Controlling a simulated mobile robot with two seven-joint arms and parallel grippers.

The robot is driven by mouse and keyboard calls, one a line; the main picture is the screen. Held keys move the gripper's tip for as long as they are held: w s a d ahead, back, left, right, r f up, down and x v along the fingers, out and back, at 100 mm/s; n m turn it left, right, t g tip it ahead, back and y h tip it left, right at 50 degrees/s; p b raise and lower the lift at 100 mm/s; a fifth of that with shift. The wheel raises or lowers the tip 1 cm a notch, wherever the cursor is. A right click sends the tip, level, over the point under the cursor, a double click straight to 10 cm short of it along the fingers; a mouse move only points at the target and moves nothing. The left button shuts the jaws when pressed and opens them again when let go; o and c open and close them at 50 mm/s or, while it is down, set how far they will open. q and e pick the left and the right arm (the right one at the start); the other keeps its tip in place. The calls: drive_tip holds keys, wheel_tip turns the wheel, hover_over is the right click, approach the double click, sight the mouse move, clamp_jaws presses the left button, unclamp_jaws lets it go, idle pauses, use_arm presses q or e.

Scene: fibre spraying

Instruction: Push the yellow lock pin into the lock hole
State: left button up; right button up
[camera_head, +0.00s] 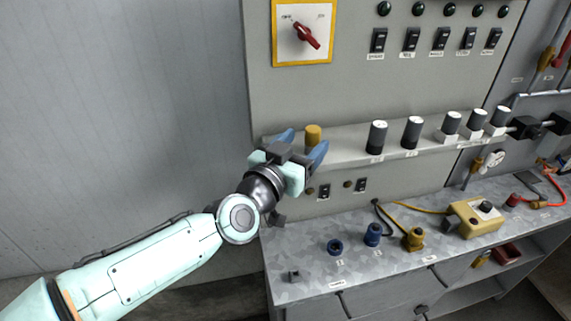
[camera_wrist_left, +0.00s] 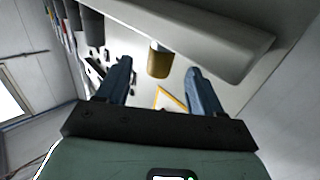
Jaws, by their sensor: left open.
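The yellow lock pin (camera_head: 313,134) is a short upright cylinder at the left end of the grey ledge. My left gripper (camera_head: 301,146) is open, with one blue finger to each side of the pin. In the left wrist view the pin (camera_wrist_left: 158,62) shows between the two spread fingers (camera_wrist_left: 160,68), with a gap on both sides. I cannot tell how far the fingertips reach past it. The lock hole is not clearly visible. My right gripper is not in view.
The ledge (camera_head: 350,147) carries several black and white knobs (camera_head: 377,137) to the right of the pin. The panel above has a red rotary switch (camera_head: 306,36) and black switches. Below, the metal bench (camera_head: 330,272) holds blue and yellow parts and a yellow box (camera_head: 474,218).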

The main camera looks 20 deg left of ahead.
use_arm(q)
drive_tip(key=s+a, duration=0.1)
drive_tip(key=s, duration=0.6)
drive_tip(key=shift+a+b, duration=0.15)
drive_tip(key=shift+b, duration=0.3)
